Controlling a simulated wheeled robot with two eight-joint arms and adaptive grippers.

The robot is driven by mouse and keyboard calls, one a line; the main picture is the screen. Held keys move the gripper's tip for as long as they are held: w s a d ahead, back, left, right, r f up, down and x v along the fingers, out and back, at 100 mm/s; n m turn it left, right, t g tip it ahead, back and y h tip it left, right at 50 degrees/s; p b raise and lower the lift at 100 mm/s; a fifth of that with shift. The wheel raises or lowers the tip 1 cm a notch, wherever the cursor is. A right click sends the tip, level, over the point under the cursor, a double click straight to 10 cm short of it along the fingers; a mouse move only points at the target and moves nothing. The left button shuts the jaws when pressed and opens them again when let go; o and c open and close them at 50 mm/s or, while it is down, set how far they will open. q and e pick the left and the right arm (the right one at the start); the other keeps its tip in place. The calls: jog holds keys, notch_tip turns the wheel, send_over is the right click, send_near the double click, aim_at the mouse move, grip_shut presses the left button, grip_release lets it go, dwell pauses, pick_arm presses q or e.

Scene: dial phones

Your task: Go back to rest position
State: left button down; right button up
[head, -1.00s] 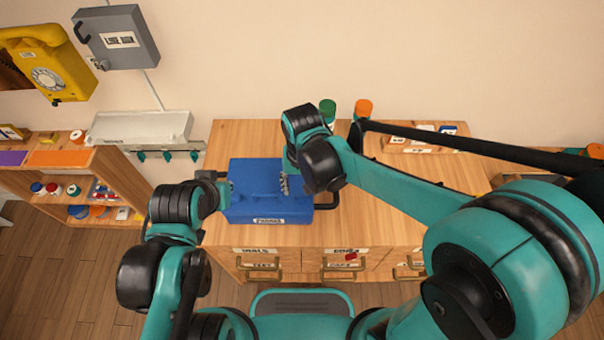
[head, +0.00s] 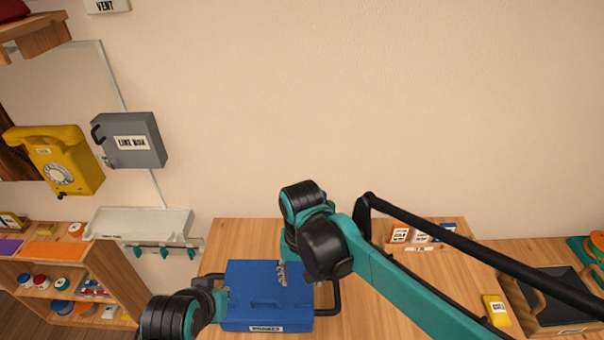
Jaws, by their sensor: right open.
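A blue toolbox (head: 265,295) with a white label on its front sits on the wooden cabinet top (head: 225,238). My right gripper (head: 283,272) hangs over the toolbox's right part, largely hidden behind my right wrist; its small grey fingers are open. I cannot tell if they touch the box. My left arm comes in at the bottom left, and my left gripper (head: 222,295) is at the toolbox's left side, mostly hidden by its wrist. Its jaws are too small to read. Dark side handles show at both ends of the toolbox.
A yellow wall phone (head: 58,160) and a grey box (head: 130,140) hang on the left wall. A white shelf with hooks (head: 140,226) is below. An open shelf (head: 95,258) stands left. A dark tray (head: 550,295) and yellow item (head: 496,309) lie right. Small cards (head: 410,235) stand at the back.

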jog(key=s+d+t, duration=0.2)
jog(key=d+t, duration=0.1)
jog(key=d, duration=0.6)
jog(key=s+d+t+b, duration=0.1)
jog(key=s+d+t, duration=0.2)
jog(key=d, duration=0.6)
jog(key=shift+f+t, duration=0.25)
jog(key=shift+t, duration=0.25)
